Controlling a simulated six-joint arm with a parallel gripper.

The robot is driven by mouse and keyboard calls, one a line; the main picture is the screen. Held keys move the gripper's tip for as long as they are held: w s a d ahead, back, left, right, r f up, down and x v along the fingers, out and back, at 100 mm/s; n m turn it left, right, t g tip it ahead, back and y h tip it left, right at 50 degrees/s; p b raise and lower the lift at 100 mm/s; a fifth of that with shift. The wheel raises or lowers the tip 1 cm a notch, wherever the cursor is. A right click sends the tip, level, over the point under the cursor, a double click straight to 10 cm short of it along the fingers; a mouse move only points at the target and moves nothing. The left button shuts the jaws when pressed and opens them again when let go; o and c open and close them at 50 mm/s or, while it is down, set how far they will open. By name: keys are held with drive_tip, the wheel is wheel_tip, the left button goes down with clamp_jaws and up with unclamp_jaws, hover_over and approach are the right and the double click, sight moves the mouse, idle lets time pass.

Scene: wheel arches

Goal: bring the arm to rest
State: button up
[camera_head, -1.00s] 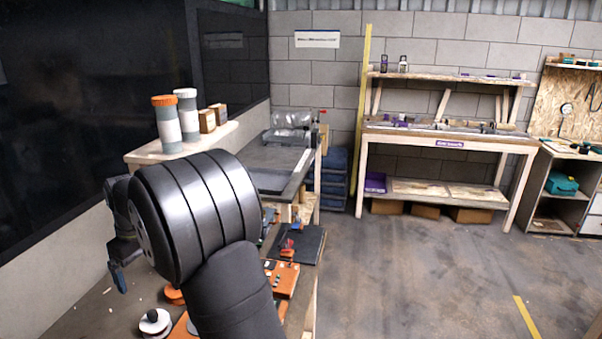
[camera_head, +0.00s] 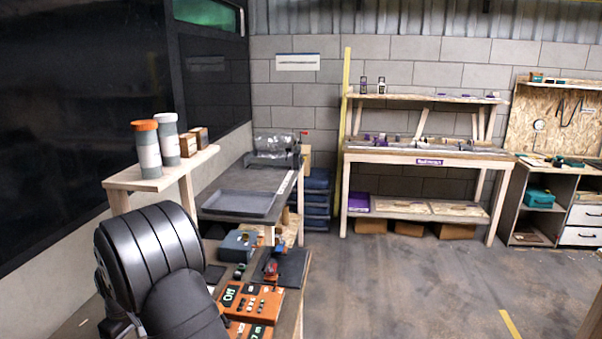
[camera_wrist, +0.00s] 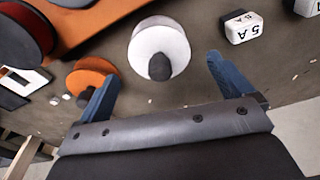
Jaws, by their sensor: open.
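My gripper (camera_wrist: 160,68) shows in the wrist view with its two blue fingers wide apart and nothing held between them. A white disc with a dark knob (camera_wrist: 170,40) lies beyond the fingertips, apart from both fingers. In the head view my black arm fills the lower left, and the gripper itself is hidden or out of frame there.
The wrist view shows an orange disc (camera_wrist: 88,80), a red and dark disc (camera_wrist: 22,38) and a white block marked 5 A (camera_wrist: 243,27). The head view shows an orange board (camera_head: 262,303), a grey tray (camera_head: 240,203) and open floor (camera_head: 400,290) to the right.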

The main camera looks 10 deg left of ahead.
wheel_tip(320, 180, down, 2)
drive_tip(key=shift+a+f, duration=0.1)
drive_tip(key=shift+a, duration=0.05)
idle(0.4)
